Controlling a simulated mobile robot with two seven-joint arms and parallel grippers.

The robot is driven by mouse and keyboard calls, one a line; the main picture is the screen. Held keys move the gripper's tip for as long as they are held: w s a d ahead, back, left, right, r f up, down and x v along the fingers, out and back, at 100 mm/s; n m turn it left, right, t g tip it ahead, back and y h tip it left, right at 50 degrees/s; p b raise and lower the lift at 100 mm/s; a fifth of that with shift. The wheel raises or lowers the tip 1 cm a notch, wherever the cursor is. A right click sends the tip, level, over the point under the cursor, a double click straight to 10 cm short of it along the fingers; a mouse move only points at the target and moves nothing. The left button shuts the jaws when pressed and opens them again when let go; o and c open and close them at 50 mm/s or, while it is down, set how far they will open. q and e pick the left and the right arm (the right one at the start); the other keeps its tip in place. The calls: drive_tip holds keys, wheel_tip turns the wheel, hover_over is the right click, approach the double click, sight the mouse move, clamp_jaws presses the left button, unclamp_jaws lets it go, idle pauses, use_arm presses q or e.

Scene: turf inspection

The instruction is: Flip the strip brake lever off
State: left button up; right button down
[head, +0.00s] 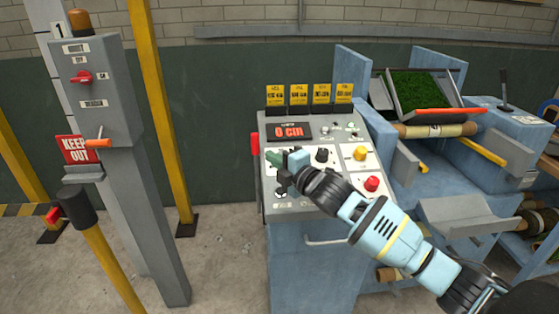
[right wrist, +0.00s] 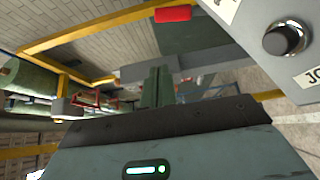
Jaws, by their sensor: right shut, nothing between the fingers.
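No label naming the strip brake is readable. A black-handled lever (head: 505,88) stands upright on the blue machine at the far right of the head view. An orange-handled lever (head: 98,143) sticks out of the grey post box at the left. I cannot tell which one is the strip brake lever. My right gripper (head: 277,167) is over the left part of the control panel (head: 340,190), shut and empty. In the right wrist view its green fingers (right wrist: 158,86) are together, with a black knob (right wrist: 284,39) to their upper right. My left gripper is not in view.
The panel has a display reading 0 cm (head: 290,131), a yellow button (head: 361,153) and a red button (head: 372,184). A tray of green turf (head: 415,90) sits on the machine. A yellow post (head: 160,100) and a KEEP OUT sign (head: 77,150) stand left. Floor between is clear.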

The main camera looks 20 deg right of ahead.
drive_tip(key=shift+v, duration=0.8)
drive_tip(key=s+a+f+m+g, duration=0.1)
drive_tip(key=s+a+f+m, duration=0.15)
drive_tip(key=s+f, duration=0.55)
drive_tip(key=s+a+f+m+g+h, duration=0.15)
drive_tip(key=s+f+m, duration=0.3)
drive_tip(key=f, duration=0.45)
drive_tip(key=s+a+f+m+g, duration=0.1)
drive_tip(key=s+f+m+g, duration=0.15)
drive_tip(key=s+f, duration=0.55)
drive_tip(key=s+f+m+g, duration=0.1)
drive_tip(key=s+f+m, duration=0.2)
drive_tip(key=s, duration=0.5)
drive_tip(key=s+f+m+g+h, duration=0.1)
drive_tip(key=s+f+m, duration=0.2)
drive_tip(key=s, duration=0.6)
drive_tip(key=s+d+f+m+g+h+p, duration=0.1)
drive_tip(key=s+f+m, duration=0.3)
drive_tip(key=s+f, duration=0.2)
drive_tip(key=s, duration=0.2)
drive_tip(key=shift+s, duration=0.4)
drive_tip(key=shift+d, duration=0.1)
